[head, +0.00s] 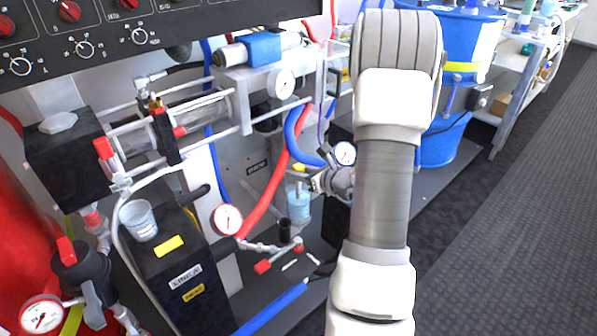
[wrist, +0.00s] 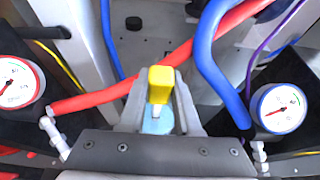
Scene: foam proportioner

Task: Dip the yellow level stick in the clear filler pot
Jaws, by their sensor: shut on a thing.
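My gripper (wrist: 160,98) is shut on the yellow level stick (wrist: 161,78), with the yellow head between its two grey fingers. A pale shaft shows below the head. Behind and below it is the clear filler pot with light blue content (wrist: 157,122), partly hidden by the fingers and gripper body. In the head view the pot (head: 299,207) stands upright left of my arm, and the yellow head (head: 299,168) shows just above it. I cannot tell whether the stick's lower end is inside the pot.
A red-rimmed gauge (wrist: 16,82) and a blue-rimmed gauge (wrist: 282,108) flank the gripper. Red hose (wrist: 105,93) and blue hose (wrist: 207,62) run close behind. A small clear cup (head: 140,222) sits on a black box at the left. Open floor lies at the right.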

